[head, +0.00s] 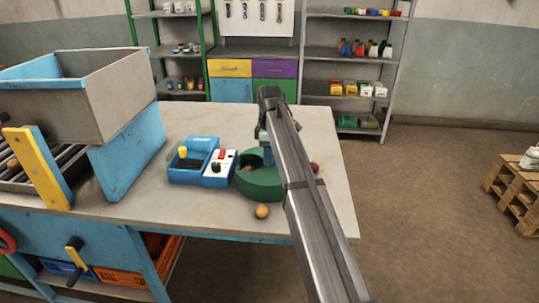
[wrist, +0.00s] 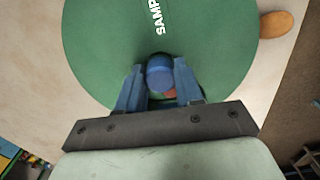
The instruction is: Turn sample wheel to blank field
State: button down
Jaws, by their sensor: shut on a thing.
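The sample wheel is a green round drum (head: 262,185) on the workbench, partly hidden behind my arm in the head view. In the wrist view its flat green top (wrist: 215,45) fills the upper middle, with white letters reading "SAMP" before they are cut off at the frame edge. A blue round knob (wrist: 160,73) stands on the top. My gripper (wrist: 158,80) is shut on this knob, one blue finger on each side. A small reddish patch (wrist: 170,93) shows just below the knob. I cannot tell which field faces the front.
A blue tray (head: 190,178) with a white switch panel (head: 220,163) stands left of the wheel. An orange-brown ball (head: 262,211) lies in front of it, and a red ball (head: 314,166) lies right of my arm. A large grey bin (head: 110,95) stands at left.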

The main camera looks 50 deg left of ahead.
jog(key=shift+a+n, duration=0.1)
jog(key=shift+n, duration=6)
jog(key=c, duration=0.7)
grip_release()
jog(key=shift+c, duration=0.2)
notch_tip(320, 180, up, 14)
jog(key=shift+f, duration=0.1)
